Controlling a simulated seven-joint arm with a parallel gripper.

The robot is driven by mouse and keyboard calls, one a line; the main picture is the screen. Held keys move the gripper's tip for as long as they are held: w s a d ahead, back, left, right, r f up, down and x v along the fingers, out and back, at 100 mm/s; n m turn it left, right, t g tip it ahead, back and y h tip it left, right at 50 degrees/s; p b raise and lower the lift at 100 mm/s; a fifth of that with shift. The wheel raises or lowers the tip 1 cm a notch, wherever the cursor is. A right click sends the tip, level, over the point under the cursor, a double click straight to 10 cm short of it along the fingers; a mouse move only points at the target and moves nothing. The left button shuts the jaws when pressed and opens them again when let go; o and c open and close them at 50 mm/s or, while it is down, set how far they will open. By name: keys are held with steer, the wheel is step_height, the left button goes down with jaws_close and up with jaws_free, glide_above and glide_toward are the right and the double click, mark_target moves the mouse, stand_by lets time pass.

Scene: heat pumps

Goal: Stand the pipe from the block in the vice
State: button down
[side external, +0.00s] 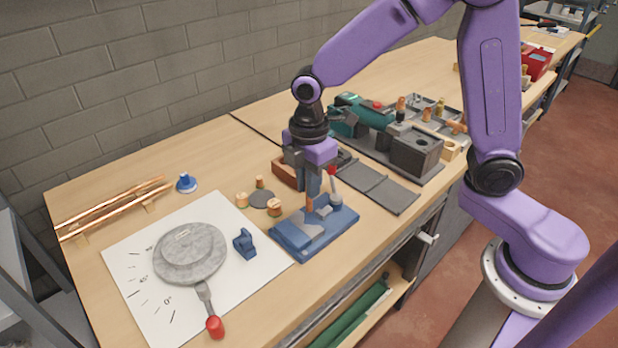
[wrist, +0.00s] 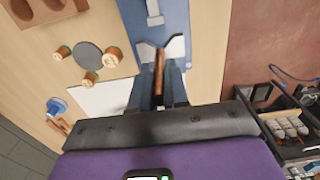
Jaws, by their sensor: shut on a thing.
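My gripper (side external: 314,190) is shut on a short copper pipe (wrist: 159,72) and is over the blue vice (side external: 300,238). A bit of the pipe (side external: 310,205) shows below the fingers and looks roughly upright. In the wrist view the fingers (wrist: 158,88) have the pipe between them, and it lies at the gap between the vice's pale V-shaped jaws (wrist: 175,48). I cannot tell whether its lower end touches the vice. The brown wooden block (side external: 285,171) with holes stands behind the gripper; it also shows in the wrist view (wrist: 40,10).
Copper fittings (side external: 274,207) and a grey disc (side external: 263,199) lie left of the vice. A small blue clamp (side external: 244,243) and a round grey bender (side external: 190,254) sit on a white sheet. A green-and-grey machine (side external: 375,120) stands behind right. Long pipes (side external: 115,208) lie far left.

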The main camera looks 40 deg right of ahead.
mark_target(309, 210)
steer(key=shift+f, duration=2.5)
stand_by(1.1)
steer(key=c, duration=1)
jaws_free()
steer(key=shift+c, duration=0.2)
step_height(309, 210, up, 17)
steer(key=shift+f, duration=0.2)
steer(key=shift+s+r, duration=0.1)
steer(key=shift+r, duration=0.25)
steer(key=s+d+f+m, duration=0.1)
steer(key=s+d+f, duration=0.1)
steer(key=s, duration=0.5)
steer(key=s+d+f+m, duration=0.2)
steer(key=s+d+f, duration=0.1)
steer(key=s, duration=0.5)
steer(key=s+d+f+m, duration=0.2)
steer(key=s+d+f, duration=0.1)
steer(key=s+d, duration=0.2)
steer(key=shift+s, duration=1.25)
